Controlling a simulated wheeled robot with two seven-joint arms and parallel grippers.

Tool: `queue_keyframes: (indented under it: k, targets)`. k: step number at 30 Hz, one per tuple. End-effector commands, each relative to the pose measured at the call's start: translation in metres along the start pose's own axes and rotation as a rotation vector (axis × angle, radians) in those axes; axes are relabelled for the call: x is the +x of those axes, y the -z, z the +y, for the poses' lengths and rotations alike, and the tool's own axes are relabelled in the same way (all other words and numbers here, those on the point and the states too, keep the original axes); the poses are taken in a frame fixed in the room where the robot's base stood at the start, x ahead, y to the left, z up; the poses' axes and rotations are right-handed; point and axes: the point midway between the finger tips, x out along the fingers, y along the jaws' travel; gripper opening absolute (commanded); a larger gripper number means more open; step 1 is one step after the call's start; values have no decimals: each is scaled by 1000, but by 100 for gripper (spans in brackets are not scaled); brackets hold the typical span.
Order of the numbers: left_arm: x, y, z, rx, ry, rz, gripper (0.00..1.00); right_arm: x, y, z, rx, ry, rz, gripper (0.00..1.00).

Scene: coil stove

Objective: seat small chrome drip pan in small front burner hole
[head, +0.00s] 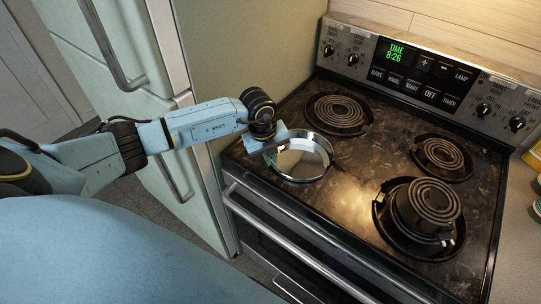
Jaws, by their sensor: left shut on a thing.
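The small chrome drip pan (309,172) is a shiny round bowl at the front left of the stovetop. My left gripper (272,148) is shut on the pan's left edge. The pan is over the front left burner area, and the small front burner hole is hidden beneath it. I cannot tell whether the pan is resting in the hole or held just above it. My right gripper is not in view.
The stovetop (360,190) is dark and stained. Coils sit at the back left (340,110) and back right (442,153). Stacked coils (428,203) stand at the front right. The control panel (430,75) rises behind, and a fridge (110,60) stands left.

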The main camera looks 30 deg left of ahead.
Motion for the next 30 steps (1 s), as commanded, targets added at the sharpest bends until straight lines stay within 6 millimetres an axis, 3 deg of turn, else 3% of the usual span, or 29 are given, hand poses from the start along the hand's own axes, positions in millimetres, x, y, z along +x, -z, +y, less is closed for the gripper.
queue_keyframes:
  k: [11, 12, 18, 30]
  targets:
    - [3, 0, 0, 0, 1, 0, 0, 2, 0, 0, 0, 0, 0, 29]
    - [3, 0, 0, 0, 1, 0, 8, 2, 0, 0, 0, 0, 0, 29]
    - [3, 0, 0, 0, 1, 0, 32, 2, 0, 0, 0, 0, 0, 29]
    - [-3, 0, 0, 0, -1, 0, 32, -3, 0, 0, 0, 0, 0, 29]
